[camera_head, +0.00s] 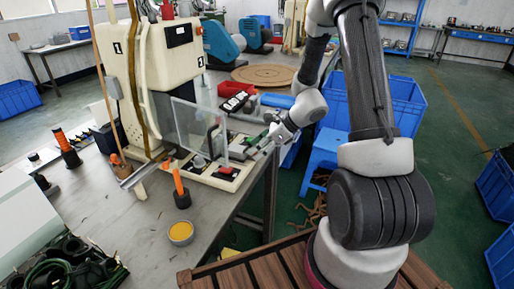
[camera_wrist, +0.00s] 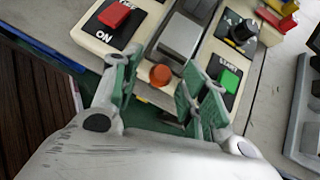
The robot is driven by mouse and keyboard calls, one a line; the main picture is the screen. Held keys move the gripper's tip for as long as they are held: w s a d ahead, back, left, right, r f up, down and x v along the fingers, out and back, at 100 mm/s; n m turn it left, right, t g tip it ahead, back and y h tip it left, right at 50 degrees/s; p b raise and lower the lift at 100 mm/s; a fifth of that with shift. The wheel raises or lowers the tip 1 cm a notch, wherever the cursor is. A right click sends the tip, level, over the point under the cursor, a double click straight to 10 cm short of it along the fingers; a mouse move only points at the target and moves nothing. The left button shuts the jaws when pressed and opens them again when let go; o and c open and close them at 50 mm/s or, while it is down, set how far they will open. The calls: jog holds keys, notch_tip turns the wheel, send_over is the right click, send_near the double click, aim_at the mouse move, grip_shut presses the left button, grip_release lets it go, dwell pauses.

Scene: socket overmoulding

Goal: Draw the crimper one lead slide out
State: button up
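The cream crimper (camera_head: 172,62) stands on the grey bench at the left of the head view, with a clear guard and a low cream base in front. In the wrist view its cream panel (camera_wrist: 92,38) carries a metal slide block (camera_wrist: 181,38) with a round orange knob (camera_wrist: 160,75) at its near end. My gripper (camera_head: 264,142) is at the right end of the base, by the bench edge. In the wrist view my gripper (camera_wrist: 157,84) is open, its green-padded fingers on either side of the knob with visible gaps. Contact with the knob is not visible.
A red button (camera_wrist: 115,14) is left of the slide; a green button (camera_wrist: 229,80) and a black dial (camera_wrist: 240,30) are right of it. An orange-handled tool (camera_head: 181,188) and a yellow-topped tin (camera_head: 181,232) stand on the bench. A blue crate (camera_head: 405,103) is beyond my arm.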

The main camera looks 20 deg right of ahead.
jog(key=v, duration=1.2)
dwell(0.4)
